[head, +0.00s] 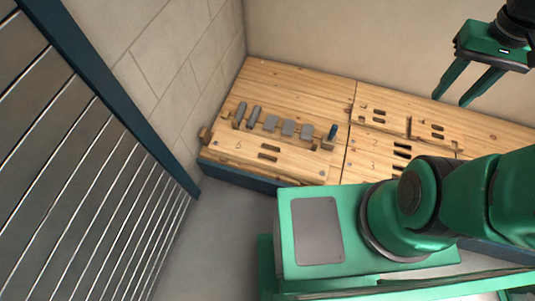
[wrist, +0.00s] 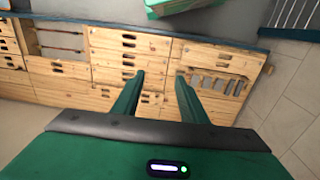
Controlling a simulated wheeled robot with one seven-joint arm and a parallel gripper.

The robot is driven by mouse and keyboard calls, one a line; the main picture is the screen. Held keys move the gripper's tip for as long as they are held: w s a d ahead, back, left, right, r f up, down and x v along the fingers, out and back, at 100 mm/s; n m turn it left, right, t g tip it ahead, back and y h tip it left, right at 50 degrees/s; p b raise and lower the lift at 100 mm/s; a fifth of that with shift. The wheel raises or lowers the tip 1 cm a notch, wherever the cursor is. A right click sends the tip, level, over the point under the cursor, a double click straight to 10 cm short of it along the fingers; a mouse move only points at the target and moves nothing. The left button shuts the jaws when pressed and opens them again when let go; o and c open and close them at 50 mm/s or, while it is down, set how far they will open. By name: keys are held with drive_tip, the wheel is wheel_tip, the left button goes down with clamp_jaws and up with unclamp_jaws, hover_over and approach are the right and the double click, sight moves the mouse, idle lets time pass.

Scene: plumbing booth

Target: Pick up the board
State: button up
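Several pale wooden panels with dark slots lie side by side on a bench; I cannot tell which one is the board. The left panel (head: 290,163) carries a row of grey pieces (head: 288,129) and also shows at the right in the wrist view (wrist: 204,52). A slotted panel (head: 395,105) lies to its right, seen in the middle of the wrist view (wrist: 105,58). My gripper (head: 453,100) is open and empty, above the bench's right part in the head view. In the wrist view its fingers (wrist: 160,75) stand apart, with panels behind them.
A block wall (head: 160,65) stands behind the bench's left end, and a beige wall (head: 330,35) runs along its back. A slatted grey shutter (head: 70,170) is at the left. Grey floor (head: 205,245) is clear between it and the bench. A frame with reddish rods (wrist: 58,48) shows in the wrist view.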

drive_tip(key=w+a+f+n, duration=0.2)
drive_tip(key=w+f+n, duration=0.1)
drive_tip(key=w+f, duration=0.4)
drive_tip(key=w+a+f+n, duration=0.2)
drive_tip(key=w+f+n, duration=0.25)
drive_tip(key=w, duration=0.55)
drive_tip(key=w+a+f+n+t+y, duration=0.1)
drive_tip(key=w+a+f+n, duration=0.1)
drive_tip(key=w+a+f, duration=0.35)
drive_tip(key=w+a+f+n, duration=0.2)
drive_tip(key=w+a+f, duration=0.1)
drive_tip(key=f, duration=0.6)
drive_tip(key=n+y, duration=0.4)
drive_tip(key=n, duration=0.3)
approach(269, 152)
drive_tip(key=shift+s+a+f+m+t, duration=0.3)
drive_tip(key=shift+s+a+f, duration=0.25)
drive_tip(key=shift+s+f, duration=0.2)
drive_tip(key=shift+w+d+x, duration=0.1)
drive_tip(key=shift+w+x, duration=0.05)
drive_tip(key=shift+x, duration=0.95)
drive_tip(key=shift+w+d+x, duration=0.1)
drive_tip(key=shift+w+x, duration=0.05)
drive_tip(key=shift+x, duration=0.9)
drive_tip(key=shift+w+d+x, duration=0.1)
drive_tip(key=shift+w+x, duration=0.05)
drive_tip(key=shift+x, duration=0.95)
clamp_jaws()
